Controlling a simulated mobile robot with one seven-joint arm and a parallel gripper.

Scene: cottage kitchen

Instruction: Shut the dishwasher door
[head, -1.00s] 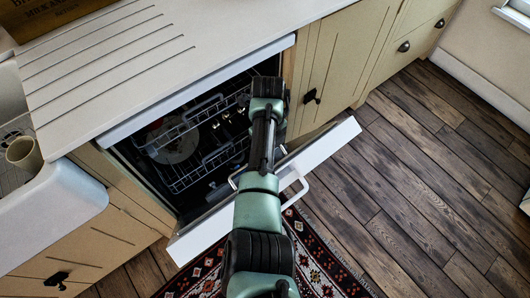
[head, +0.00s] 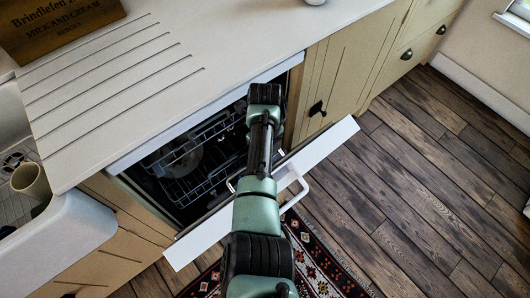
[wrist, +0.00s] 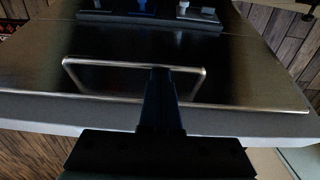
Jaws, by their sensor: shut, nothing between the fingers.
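The dishwasher door (head: 325,147) hangs partly open and tilted, its pale edge running diagonally across the head view. A silver loop handle (head: 300,190) shows on both sides of my arm near that edge. In the wrist view the door (wrist: 250,85) is a dark glossy panel with a pale rim, and a silver loop outline (wrist: 75,72) shows on it. My gripper (wrist: 160,72) is shut and empty, its fingers crossing the rim and overlapping the loop outline. I cannot tell whether they touch.
The dishwasher's racks (head: 180,180) are inside the opening, under the pale counter (head: 235,40). A wooden box (head: 62,25) stands on the counter. A patterned rug (head: 312,255) lies below the door. The wooden floor (head: 440,190) to the right is clear.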

